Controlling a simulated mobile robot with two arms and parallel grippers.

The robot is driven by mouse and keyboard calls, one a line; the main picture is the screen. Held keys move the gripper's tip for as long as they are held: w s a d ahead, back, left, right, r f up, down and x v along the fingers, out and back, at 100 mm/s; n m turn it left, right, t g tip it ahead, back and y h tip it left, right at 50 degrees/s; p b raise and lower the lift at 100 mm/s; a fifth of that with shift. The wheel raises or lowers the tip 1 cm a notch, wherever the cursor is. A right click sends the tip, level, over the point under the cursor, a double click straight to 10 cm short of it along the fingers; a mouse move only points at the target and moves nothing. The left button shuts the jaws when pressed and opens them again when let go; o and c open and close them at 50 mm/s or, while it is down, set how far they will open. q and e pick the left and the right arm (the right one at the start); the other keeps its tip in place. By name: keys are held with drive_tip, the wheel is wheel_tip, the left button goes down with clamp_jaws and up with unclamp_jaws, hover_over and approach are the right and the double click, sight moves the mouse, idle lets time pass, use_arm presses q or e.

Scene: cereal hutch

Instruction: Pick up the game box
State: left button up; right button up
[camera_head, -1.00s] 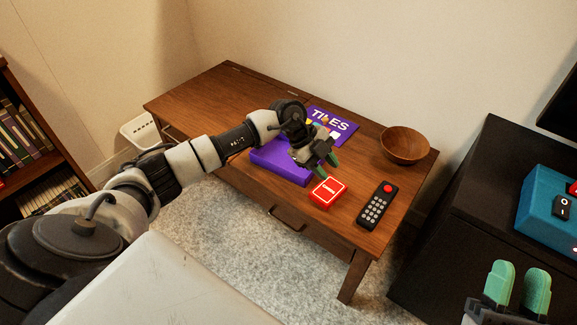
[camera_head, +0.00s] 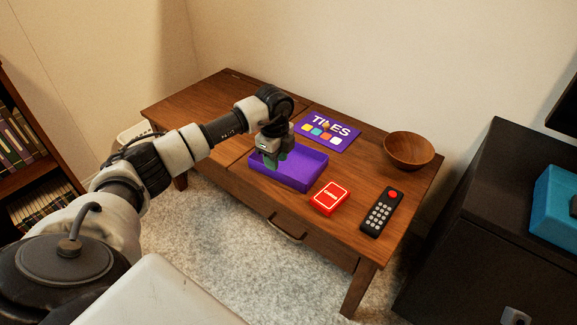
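The game box is in two parts on the wooden table. Its purple open tray (camera_head: 307,171) lies at the table's front middle and looks empty. Its purple lid (camera_head: 345,133), printed TILES with coloured squares, lies flat behind the tray. My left gripper (camera_head: 274,160) points down at the tray's left end, with its green fingertips over or beside the wall there. Whether it touches the wall, and how far apart its fingers are, I cannot tell. My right gripper's green fingers do not show.
A red card box (camera_head: 330,198) and a black remote (camera_head: 381,212) lie right of the tray. A wooden bowl (camera_head: 409,150) stands at the back right. A dark cabinet (camera_head: 478,225) holds a teal box (camera_head: 556,203). A small grey part (camera_head: 515,316) at the bottom edge is unclear. The table's left is mostly clear.

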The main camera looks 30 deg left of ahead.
use_arm(q)
wheel_tip(320, 180, down, 5)
drive_tip(key=b, duration=0.2)
drive_tip(key=shift+s+a+b, duration=0.1)
drive_tip(key=shift+b, duration=0.25)
drive_tip(key=shift+f, duration=0.1)
clamp_jaws()
